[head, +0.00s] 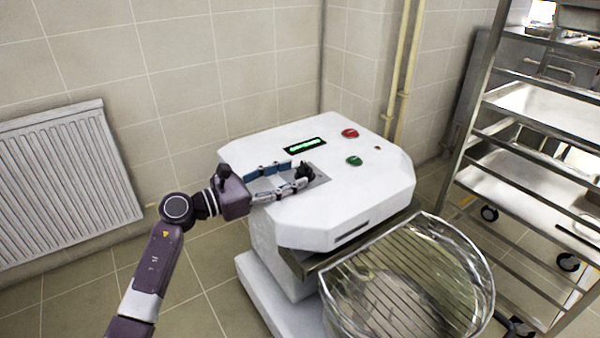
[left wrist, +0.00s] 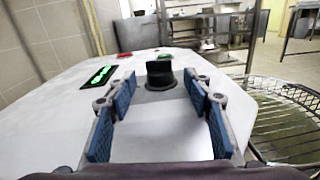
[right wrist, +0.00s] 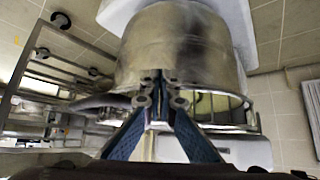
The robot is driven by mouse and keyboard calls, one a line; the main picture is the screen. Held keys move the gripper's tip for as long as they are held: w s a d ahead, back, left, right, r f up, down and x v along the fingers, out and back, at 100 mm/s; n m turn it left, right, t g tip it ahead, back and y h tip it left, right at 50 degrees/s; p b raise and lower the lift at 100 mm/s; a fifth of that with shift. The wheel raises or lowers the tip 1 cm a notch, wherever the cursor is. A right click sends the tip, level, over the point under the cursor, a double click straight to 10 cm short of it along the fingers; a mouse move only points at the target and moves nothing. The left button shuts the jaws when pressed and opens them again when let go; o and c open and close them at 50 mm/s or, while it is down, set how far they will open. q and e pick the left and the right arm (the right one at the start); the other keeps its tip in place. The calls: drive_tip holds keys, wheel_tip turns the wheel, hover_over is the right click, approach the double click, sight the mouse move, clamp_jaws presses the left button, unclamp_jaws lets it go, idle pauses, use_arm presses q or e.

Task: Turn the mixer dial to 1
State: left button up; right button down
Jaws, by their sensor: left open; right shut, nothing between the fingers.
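The white mixer (head: 350,205) stands in the middle of the head view. Its black dial (head: 304,171) sits on the top panel, beside a green-lit display (head: 305,145). My left gripper (head: 297,176) is open, with its fingertips at the dial. In the left wrist view the dial (left wrist: 160,73) stands ahead, between the lines of the two blue-padded fingers (left wrist: 160,100). I cannot tell whether the fingers touch it. The dial's number marks are too small to read. My right gripper (right wrist: 160,88) is shut and empty, in front of the metal bowl (right wrist: 175,45).
A red button (head: 350,133) and a green button (head: 354,160) are on the mixer's top. The wire bowl guard (head: 410,275) juts out at the front. A metal tray rack (head: 530,140) stands at the right and a radiator (head: 65,180) at the left wall.

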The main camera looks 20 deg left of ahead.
sight(300, 174)
use_arm(q)
drive_tip(key=shift+x, duration=1.65)
use_arm(e)
drive_tip(key=shift+w+a+r+t, duration=0.15)
drive_tip(key=shift+w+r+t, duration=0.2)
drive_tip(key=shift+w, duration=0.1)
